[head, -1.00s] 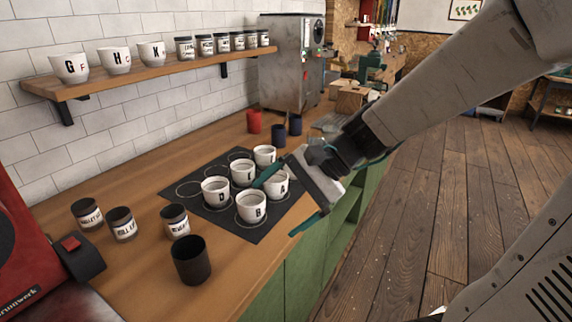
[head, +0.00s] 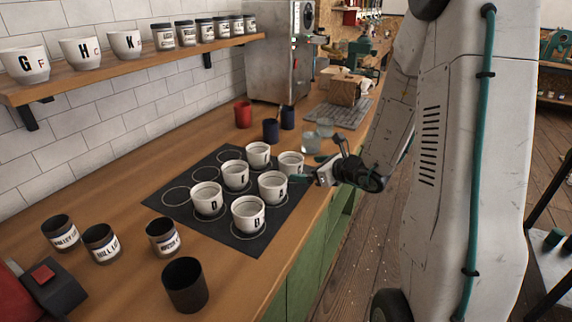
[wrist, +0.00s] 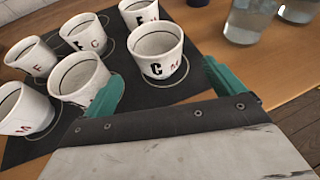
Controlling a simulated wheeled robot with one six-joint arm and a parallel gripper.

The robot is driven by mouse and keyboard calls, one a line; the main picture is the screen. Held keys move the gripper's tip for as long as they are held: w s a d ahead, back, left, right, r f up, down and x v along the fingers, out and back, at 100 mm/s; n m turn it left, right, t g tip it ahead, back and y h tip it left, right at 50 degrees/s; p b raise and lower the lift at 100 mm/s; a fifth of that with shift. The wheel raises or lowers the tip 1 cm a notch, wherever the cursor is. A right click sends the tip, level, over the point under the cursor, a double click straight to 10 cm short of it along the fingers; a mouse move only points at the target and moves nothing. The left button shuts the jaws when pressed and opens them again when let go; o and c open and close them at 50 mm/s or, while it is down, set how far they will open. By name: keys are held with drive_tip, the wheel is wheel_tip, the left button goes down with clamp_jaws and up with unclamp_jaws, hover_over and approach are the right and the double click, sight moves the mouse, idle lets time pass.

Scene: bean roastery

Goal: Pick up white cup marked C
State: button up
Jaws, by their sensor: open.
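The white cup marked C (wrist: 155,52) stands upright on the dark mat, just ahead of my gripper in the wrist view; a small red letter is beside the C. In the head view, the cup nearest my gripper (head: 290,161) appears to be the same one; its letter is not readable there. My gripper (wrist: 163,84) is open and empty, with its teal fingers apart, one to the left and one to the right of the C cup's near side. It also shows in the head view (head: 307,169), low at the counter's right edge.
Several other lettered white cups, such as D (head: 207,198) and B (head: 248,214), stand close by on the mat (head: 178,213). Clear glasses (wrist: 249,20) stand to the right of the C cup. Dark jars (head: 101,242) and a black cup (head: 185,285) are at the front left.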

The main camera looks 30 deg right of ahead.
sight(290, 166)
drive_tip(key=x, duration=0.8)
drive_tip(key=shift+w+a+r, duration=0.1)
drive_tip(key=shift+w+r, duration=0.05)
drive_tip(key=shift+w, duration=0.1)
drive_tip(key=c, duration=1.2)
